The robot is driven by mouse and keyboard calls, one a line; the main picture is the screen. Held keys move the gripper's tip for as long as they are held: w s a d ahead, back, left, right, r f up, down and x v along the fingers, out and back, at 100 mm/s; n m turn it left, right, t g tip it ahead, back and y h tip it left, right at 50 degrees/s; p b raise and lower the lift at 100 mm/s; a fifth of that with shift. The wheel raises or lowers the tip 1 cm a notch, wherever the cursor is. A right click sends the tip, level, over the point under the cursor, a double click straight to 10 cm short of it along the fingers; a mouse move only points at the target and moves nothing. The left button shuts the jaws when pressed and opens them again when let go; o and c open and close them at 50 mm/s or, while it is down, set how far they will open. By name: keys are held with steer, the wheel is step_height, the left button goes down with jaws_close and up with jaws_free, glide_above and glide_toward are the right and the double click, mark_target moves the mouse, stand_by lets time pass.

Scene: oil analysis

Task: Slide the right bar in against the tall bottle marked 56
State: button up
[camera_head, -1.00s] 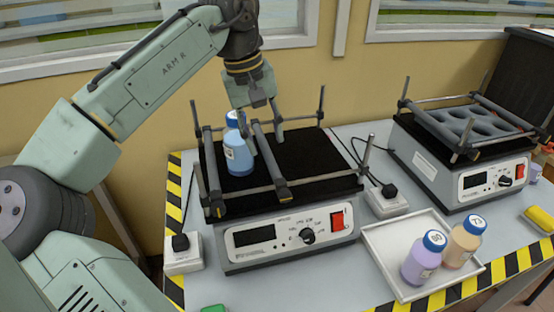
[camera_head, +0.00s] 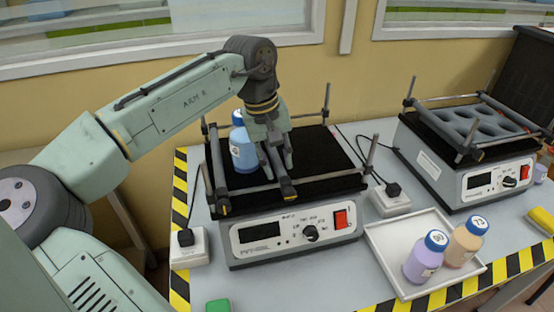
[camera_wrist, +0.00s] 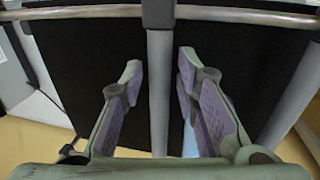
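The tall blue bottle (camera_head: 242,155) stands upright on the black shaker platform (camera_head: 325,150), with a label too small to read. The left bar (camera_head: 217,172) runs along its left side. The right bar (camera_head: 287,187) is on its right, partly hidden by my gripper; I cannot tell whether it touches the bottle. My gripper (camera_head: 277,170) points down over the right bar. In the wrist view my gripper (camera_wrist: 157,90) is open, its two fingers on either side of the right bar (camera_wrist: 159,75) with gaps showing. A blue sliver of the bottle (camera_wrist: 189,140) shows by the right finger.
A white tray (camera_head: 380,243) holds a purple bottle (camera_head: 425,258) and an orange bottle (camera_head: 465,243). A second shaker (camera_head: 440,170) stands at the right. Upright posts (camera_head: 326,105) rise at the platform's corners. The platform's right part is bare.

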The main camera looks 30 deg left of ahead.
jaws_close()
steer(key=shift+s+a+p, duration=0.5)
steer(key=shift+s+a, duration=0.95)
steer(key=shift+s, duration=0.15)
steer(key=shift+o, duration=1.6)
jaws_free()
step_height(320, 180, up, 12)
steer(key=s+a, duration=0.1)
steer(key=shift+s+a, duration=0.25)
steer(key=shift+s, duration=0.1)
steer(key=shift+f, duration=0.15)
